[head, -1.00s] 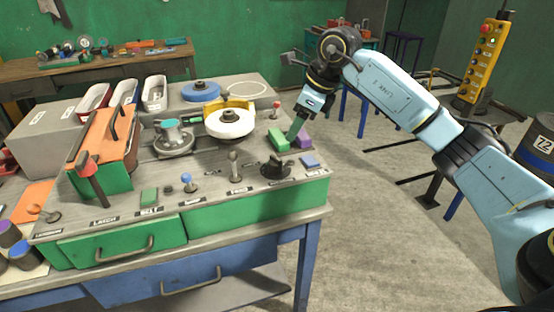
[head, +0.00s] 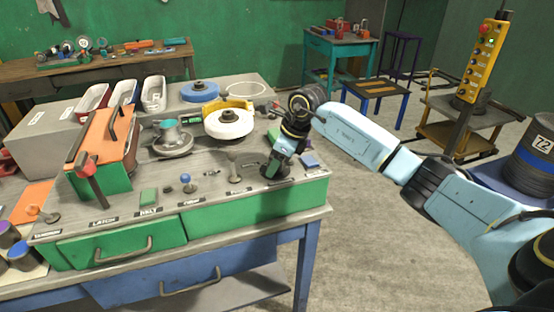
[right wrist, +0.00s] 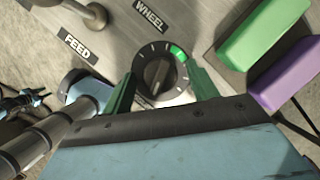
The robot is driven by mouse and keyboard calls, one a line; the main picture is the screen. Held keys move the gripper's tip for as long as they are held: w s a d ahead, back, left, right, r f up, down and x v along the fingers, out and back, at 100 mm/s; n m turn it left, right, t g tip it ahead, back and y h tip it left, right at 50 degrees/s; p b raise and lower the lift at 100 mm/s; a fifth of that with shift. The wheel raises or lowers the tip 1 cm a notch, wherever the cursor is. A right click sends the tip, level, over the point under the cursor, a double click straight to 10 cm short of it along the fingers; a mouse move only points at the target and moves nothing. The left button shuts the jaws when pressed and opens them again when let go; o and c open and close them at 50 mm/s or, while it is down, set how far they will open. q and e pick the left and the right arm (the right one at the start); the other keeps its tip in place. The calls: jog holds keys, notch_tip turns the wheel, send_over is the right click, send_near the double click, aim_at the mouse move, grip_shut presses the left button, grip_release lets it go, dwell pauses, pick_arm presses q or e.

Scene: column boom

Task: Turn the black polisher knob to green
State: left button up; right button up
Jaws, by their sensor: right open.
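The black polisher knob (right wrist: 157,72) sits on a round dial in the right wrist view, beside the WHEEL label. A green segment (right wrist: 179,52) lies on the upper right of the dial, among pale tick marks. The knob's bar runs roughly up and down in this view, away from the green segment. My right gripper (right wrist: 161,88) is open, with one green finger on each side of the knob; I cannot tell whether they touch it. In the head view the right gripper (head: 274,170) is down at the bench's front right and hides most of the knob. My left gripper is not in view.
Green (right wrist: 262,32) and purple (right wrist: 285,72) blocks lie close to the knob. A metal post (right wrist: 95,14) stands by the FEED label. A white polishing wheel (head: 229,124) sits further back.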

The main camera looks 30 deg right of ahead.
jog(key=shift+c, duration=0.2)
jog(key=c, duration=1)
jog(key=shift+o, duration=0.2)
